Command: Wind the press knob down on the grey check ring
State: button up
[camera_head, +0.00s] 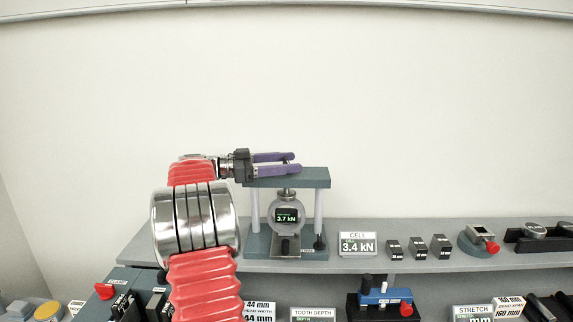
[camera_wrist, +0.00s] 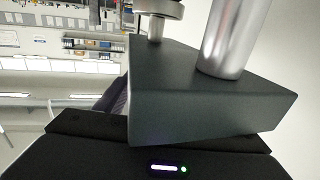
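The press stands on the shelf in the head view, with a grey-blue top beam (camera_head: 316,178), two pale columns and a base. Inside it sits the grey check ring (camera_head: 299,217), its display reading 3.7 kN, under a silver screw end (camera_head: 286,194). My gripper (camera_head: 291,164) reaches in from the left over the beam. Its purple fingers lie apart, with a small dark piece between the tips. The knob is not clearly visible, so I cannot tell whether they grip it. The wrist view shows a dark block, apparently the beam (camera_wrist: 200,105), hiding the fingertips.
A CELL sign (camera_head: 358,244) reading 3.4 kN and several small black blocks (camera_head: 418,248) stand right of the press. A grey device with a red knob (camera_head: 481,241) is further right. A blue device (camera_head: 385,298) sits below. The wall behind is bare.

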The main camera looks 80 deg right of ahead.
jog(key=shift+o, duration=1.4)
jog(key=v, duration=1.4)
jog(key=shift+d, duration=0.1)
